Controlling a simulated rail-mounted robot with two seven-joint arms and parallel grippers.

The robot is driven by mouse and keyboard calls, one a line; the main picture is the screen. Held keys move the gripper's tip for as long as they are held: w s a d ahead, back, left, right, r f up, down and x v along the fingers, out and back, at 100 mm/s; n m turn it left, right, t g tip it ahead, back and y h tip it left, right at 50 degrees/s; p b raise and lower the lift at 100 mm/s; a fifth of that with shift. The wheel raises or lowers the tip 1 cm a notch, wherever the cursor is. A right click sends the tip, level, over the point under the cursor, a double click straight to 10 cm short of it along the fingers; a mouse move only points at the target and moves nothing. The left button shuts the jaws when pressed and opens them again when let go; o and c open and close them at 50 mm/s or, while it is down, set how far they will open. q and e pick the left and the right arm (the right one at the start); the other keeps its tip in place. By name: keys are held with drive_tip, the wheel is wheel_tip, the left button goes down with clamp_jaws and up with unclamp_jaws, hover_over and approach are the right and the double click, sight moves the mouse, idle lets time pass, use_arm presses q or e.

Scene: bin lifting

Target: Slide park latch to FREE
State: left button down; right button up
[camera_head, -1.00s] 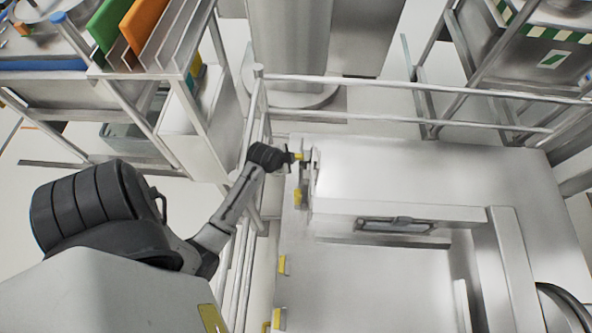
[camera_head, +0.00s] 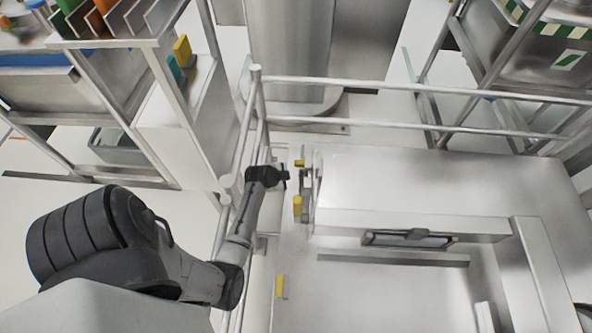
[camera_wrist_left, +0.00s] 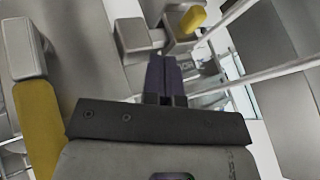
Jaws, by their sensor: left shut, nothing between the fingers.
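A small yellow tab (camera_head: 299,163) sits at the left edge of the steel unit, beside small metal latch parts (camera_head: 308,186). I cannot tell which part is the park latch or read any label. In the left wrist view a yellow knob (camera_wrist_left: 192,18) sits on a grey metal block, with a short bar beside it. My left gripper (camera_head: 286,178) is just left of these parts, nearer than the small tab. In the wrist view its dark fingers (camera_wrist_left: 164,76) are together and empty, close below the metal block; contact cannot be told. My right gripper is out of view.
A larger yellow block (camera_head: 297,205) and another yellow piece (camera_head: 280,286) line the same edge. A metal rail (camera_head: 420,90) runs behind the unit, and posts stand left of it. A rack (camera_head: 110,43) with coloured boards stands at the far left.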

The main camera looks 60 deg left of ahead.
use_arm(q)
drive_tip(key=w+a+f+b, duration=0.5)
drive_tip(key=w+f+b, duration=0.1)
drive_tip(key=w+f, duration=0.2)
drive_tip(key=shift+b, duration=0.35)
drive_tip(key=shift+a, duration=0.15)
idle(0.4)
